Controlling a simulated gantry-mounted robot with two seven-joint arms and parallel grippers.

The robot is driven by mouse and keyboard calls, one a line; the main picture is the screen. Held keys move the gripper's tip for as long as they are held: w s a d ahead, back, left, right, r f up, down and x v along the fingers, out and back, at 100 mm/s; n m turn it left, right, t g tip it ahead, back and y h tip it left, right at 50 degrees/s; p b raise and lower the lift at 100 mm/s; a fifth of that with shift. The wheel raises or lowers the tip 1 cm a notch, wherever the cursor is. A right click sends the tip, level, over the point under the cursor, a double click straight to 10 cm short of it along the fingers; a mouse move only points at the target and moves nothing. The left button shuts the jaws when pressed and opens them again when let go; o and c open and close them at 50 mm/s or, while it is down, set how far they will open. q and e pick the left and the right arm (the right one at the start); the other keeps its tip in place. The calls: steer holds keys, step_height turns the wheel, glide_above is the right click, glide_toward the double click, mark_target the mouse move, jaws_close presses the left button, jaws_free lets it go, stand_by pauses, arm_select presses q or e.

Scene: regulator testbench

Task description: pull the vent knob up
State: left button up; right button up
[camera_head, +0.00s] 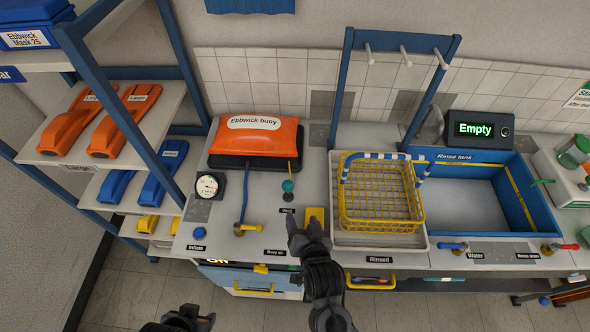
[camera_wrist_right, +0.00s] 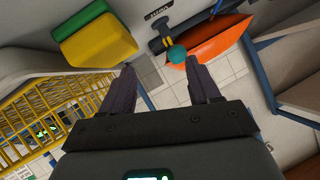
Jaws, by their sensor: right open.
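In the right wrist view the teal knob (camera_wrist_right: 177,54) shows just beyond the fingertips, in front of the orange buoy (camera_wrist_right: 215,50). My right gripper (camera_head: 304,226) is open and empty, in front of and slightly right of the knob. Its spread fingers (camera_wrist_right: 163,72) show apart from the knob. My left gripper (camera_head: 183,319) is at the bottom edge, partly cut off; its jaws are unclear.
A pressure gauge (camera_head: 208,187) and a blue hose (camera_head: 245,195) with a brass valve stand left of the knob. A yellow block (camera_head: 315,214) lies close to my right gripper. A yellow wire basket (camera_head: 382,190) stands right of it, and the rinse tank (camera_head: 465,205) is further right.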

mark_target(289, 188)
steer(key=shift+t+y, duration=0.3)
steer(key=shift+t, duration=0.2)
steer(key=w+a, duration=0.1)
steer(key=w, duration=0.3)
steer(key=w+a+b, duration=0.1)
steer(key=w, duration=0.2)
steer(key=w+a+f, duration=0.1)
steer(key=w, duration=0.3)
steer(key=shift+w+a+b, duration=0.1)
steer(key=shift+w+b, duration=0.2)
steer(key=shift+b, duration=0.05)
arm_select(q)
steer(key=shift+s+f, duration=0.1)
steer(key=shift+f, duration=1.2)
arm_select(e)
steer(key=shift+w+a+f, duration=0.15)
steer(key=shift+w+f, duration=0.2)
steer(key=shift+w, duration=0.3)
arm_select(q)
steer(key=shift+a, duration=0.1)
arm_select(e)
steer(key=shift+c, duration=0.3)
